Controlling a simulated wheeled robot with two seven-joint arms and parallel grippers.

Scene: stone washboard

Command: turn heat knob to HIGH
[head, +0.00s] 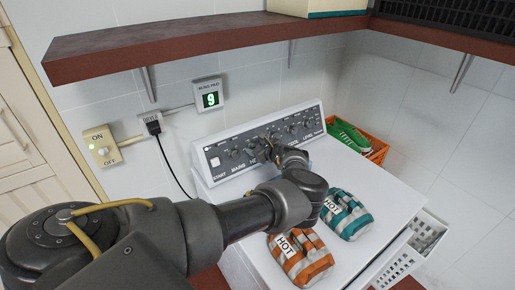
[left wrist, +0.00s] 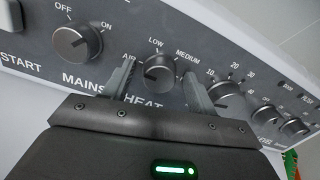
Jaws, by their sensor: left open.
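The heat knob (left wrist: 160,72) is a round dark knob above the word HEAT on the dryer's control panel (left wrist: 285,75). AIR, LOW and MEDIUM show around it; a HIGH label does not show, and my right-hand finger covers part of that side. I cannot read the knob's pointer surely. My left gripper (left wrist: 159,82) is open, with one finger on each side of the knob; contact is not clear. In the head view my left gripper (head: 270,150) is at the middle of the panel (head: 206,160) and hides the heat knob. My right gripper is not in view.
The mains knob (left wrist: 73,43) is left of the heat knob, and a numbered knob (left wrist: 225,92) is close on the right. An orange striped bundle (head: 300,262) and a teal striped bundle (head: 346,214), both labelled HOT, lie on the dryer top below my arm. A shelf (head: 200,40) overhangs the panel.

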